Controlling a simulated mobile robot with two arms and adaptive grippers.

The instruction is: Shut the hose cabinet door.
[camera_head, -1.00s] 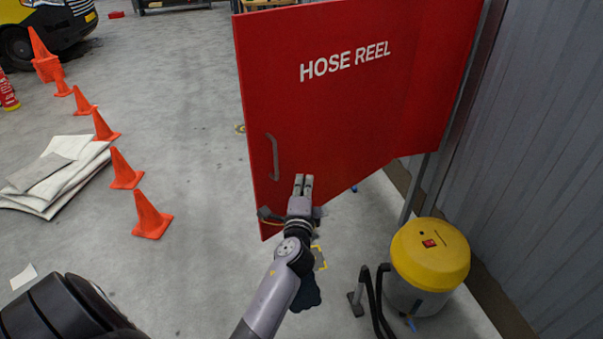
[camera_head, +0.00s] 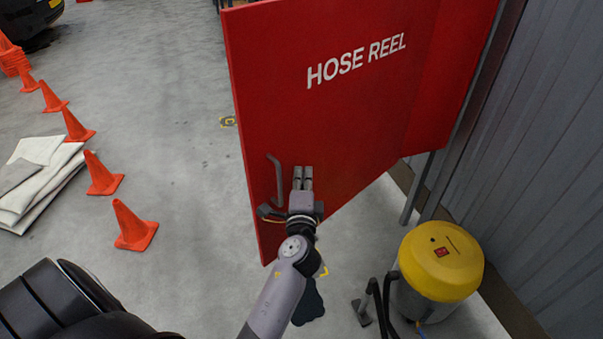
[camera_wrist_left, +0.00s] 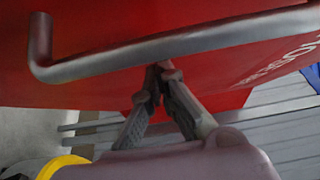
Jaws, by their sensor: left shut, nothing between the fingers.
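The red hose cabinet door (camera_head: 330,130), lettered HOSE REEL, stands swung out from the cabinet (camera_head: 450,80) in the head view. Its grey bar handle (camera_head: 277,180) is near the door's free edge at the left. My left gripper (camera_head: 302,178) is shut and empty, just right of the handle, with its fingertips at the door's face. In the left wrist view, the handle (camera_wrist_left: 170,45) runs across above the closed fingertips (camera_wrist_left: 160,72), with the red door behind. I cannot tell whether the fingertips touch the handle or door. My right gripper is not in view.
A yellow-topped vacuum (camera_head: 440,262) with black hoses stands at the lower right, by the corrugated wall (camera_head: 540,140). Several orange cones (camera_head: 133,226) line the left, beside stacked white sheets (camera_head: 40,180). The grey floor between the cones and the door is clear.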

